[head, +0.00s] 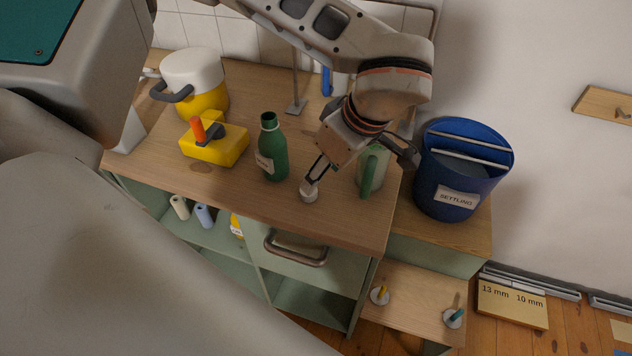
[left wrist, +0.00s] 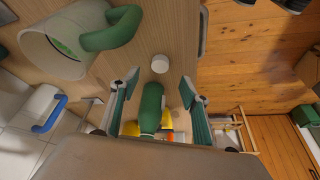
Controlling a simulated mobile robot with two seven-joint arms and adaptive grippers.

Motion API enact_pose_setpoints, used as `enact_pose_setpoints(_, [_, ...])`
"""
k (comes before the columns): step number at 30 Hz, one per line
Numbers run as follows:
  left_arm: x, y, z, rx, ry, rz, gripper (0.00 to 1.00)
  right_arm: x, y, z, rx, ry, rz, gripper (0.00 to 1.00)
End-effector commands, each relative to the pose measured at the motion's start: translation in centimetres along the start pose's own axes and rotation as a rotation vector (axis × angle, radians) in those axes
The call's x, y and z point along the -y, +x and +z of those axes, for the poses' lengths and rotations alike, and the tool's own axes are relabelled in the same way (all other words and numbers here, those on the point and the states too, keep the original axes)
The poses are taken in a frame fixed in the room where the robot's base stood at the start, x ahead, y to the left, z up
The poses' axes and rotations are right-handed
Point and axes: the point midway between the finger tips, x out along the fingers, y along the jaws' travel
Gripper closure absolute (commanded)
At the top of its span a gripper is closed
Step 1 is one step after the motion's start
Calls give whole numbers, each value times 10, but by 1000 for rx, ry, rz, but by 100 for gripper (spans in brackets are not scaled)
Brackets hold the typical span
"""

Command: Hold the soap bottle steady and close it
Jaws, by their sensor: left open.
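The green soap bottle (head: 274,155) stands upright on the wooden counter, with a pale label and a light ring at its neck. No cap shows on its top. It also shows in the left wrist view (left wrist: 151,105), between the fingers in the picture. A small white cap (head: 308,192) lies on the counter to the bottle's right; it also shows in the left wrist view (left wrist: 160,63). My left gripper (head: 358,160) is open and empty, over the counter right of the bottle. One finger appears just above the cap; I cannot tell if they touch. My right gripper is not in view.
A pale mug with green handle (head: 371,172) stands behind the left gripper. A yellow box (head: 222,150) and a yellow-white pot (head: 198,78) stand left of the bottle. A blue bucket (head: 447,185) stands right. The counter's front edge is close to the cap.

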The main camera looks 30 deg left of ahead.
Motion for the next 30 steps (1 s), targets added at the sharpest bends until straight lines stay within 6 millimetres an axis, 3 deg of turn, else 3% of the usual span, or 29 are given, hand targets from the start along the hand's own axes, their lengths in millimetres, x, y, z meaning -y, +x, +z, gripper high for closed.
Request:
enact_pose_setpoints(9, [0,3,1,2,1,-3,54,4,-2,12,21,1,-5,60])
enact_pose_setpoints(16, [1,25,1,3,1,-5,54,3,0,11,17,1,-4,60])
enact_pose_setpoints(26, [0,28,0,3,1,-3,54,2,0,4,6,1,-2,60])
enact_pose_setpoints(30, [1,44,-1,3,1,-7,54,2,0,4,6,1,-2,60])
